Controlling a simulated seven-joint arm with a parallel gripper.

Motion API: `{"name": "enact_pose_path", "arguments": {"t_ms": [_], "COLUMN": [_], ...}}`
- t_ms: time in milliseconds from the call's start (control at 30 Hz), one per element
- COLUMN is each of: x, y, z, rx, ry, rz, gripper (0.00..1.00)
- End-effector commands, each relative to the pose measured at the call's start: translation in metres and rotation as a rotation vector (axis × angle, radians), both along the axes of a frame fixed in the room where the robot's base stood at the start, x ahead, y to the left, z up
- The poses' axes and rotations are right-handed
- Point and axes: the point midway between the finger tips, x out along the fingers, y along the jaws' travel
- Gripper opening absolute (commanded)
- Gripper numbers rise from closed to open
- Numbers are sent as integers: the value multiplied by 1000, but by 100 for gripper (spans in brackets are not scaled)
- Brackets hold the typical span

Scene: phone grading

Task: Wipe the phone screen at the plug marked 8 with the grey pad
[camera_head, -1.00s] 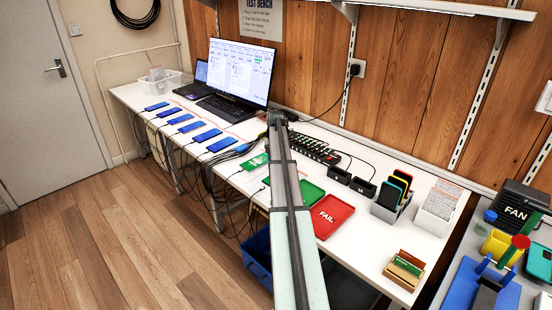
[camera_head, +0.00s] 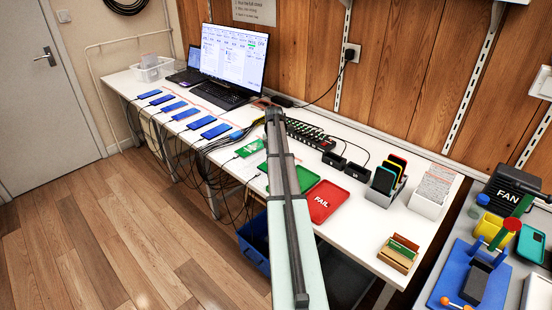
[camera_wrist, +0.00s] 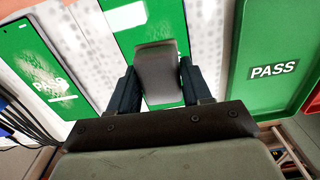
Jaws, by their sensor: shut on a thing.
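In the wrist view my gripper (camera_wrist: 160,84) is shut on the grey pad (camera_wrist: 156,62), held between its two dark fingers. The pad is over a phone with a green screen (camera_wrist: 153,28); I cannot tell whether it touches the glass. Its far end shows beyond the pad, with a white patch at the top. A second green phone (camera_wrist: 40,60) marked PASS lies to the left, with whitish smears on its screen. In the head view my arm hides gripper and pad; one green phone (camera_head: 249,148) shows left of the arm. No plug number is readable.
A green PASS tray (camera_wrist: 268,35) lies right of the pad, with a red FAIL tray (camera_head: 326,200) beside it. The plug strip (camera_head: 306,131) runs behind. Several blue-screened phones (camera_head: 200,123) and dark cables (camera_head: 203,160) lie left.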

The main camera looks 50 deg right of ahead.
Motion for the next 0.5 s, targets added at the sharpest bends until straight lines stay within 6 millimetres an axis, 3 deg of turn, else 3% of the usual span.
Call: {"name": "enact_pose_path", "arguments": {"t_ms": [200, 367, 500], "x": [22, 21, 6], "y": [0, -16, -14], "z": [0, 0, -1], "rx": [0, 0, 0], "ry": [0, 0, 0], "rz": [0, -1, -2], "gripper": [20, 20, 20]}}
